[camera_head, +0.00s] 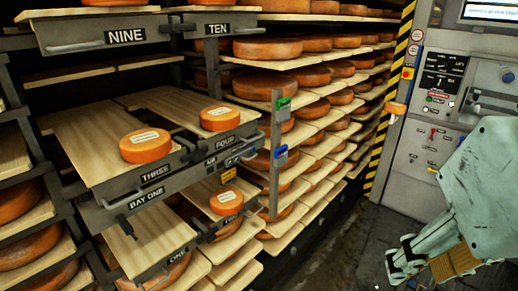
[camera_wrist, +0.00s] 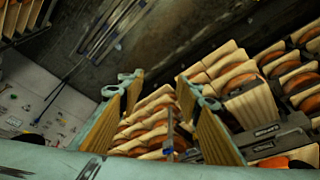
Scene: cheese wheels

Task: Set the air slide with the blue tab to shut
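The blue tab (camera_head: 280,153) sits on a narrow upright grey metal strip (camera_head: 276,185) at the front of the racks, below a green tab (camera_head: 284,104) on the same strip. From here I cannot tell whether its slide stands open or shut. A thin bluish upright piece (camera_wrist: 169,135) shows between my fingers in the wrist view; I cannot be sure it is this tab. My gripper (camera_wrist: 157,84) is open and empty, with its two tan-padded fingers apart. In the head view my gripper (camera_head: 405,262) is low at the right, well away from the blue tab.
Racks of orange cheese wheels (camera_head: 268,50) fill the left and middle. Boards marked THREE (camera_head: 75,135) and FOUR jut forward beside the strip. A grey control panel (camera_head: 420,150) with a striped edge stands at the right. Dark floor (camera_head: 340,240) between is clear.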

